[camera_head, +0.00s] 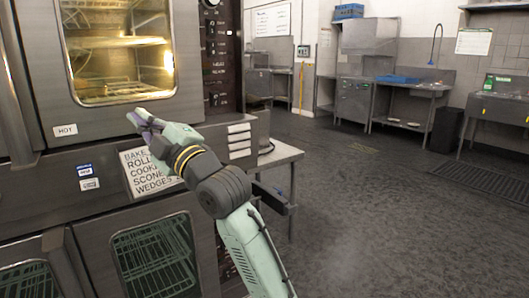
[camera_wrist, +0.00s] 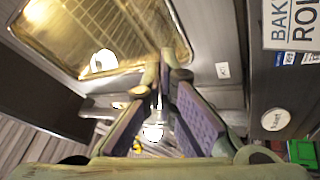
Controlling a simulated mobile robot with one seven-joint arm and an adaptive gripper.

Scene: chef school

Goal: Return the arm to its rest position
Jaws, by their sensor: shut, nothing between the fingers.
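My arm (camera_head: 221,190) is pale green with dark joints and reaches up and left from the bottom of the head view. My gripper (camera_head: 136,118) is in front of the oven, just below its lit window (camera_head: 120,50). In the wrist view, my gripper (camera_wrist: 165,62) has its two purple-padded fingers converging at the tips, shut with nothing seen between them. The oven window (camera_wrist: 110,30) lies beyond the fingertips there. Whether the fingertips touch the oven front cannot be told.
A sign listing baked goods (camera_head: 150,172) is on the oven front. A lower oven door (camera_head: 155,258) is below. A small metal table (camera_head: 282,153) stands right of the ovens. The dark floor (camera_head: 380,215) is open to the right. Sinks and a black bin (camera_head: 446,130) stand farther back.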

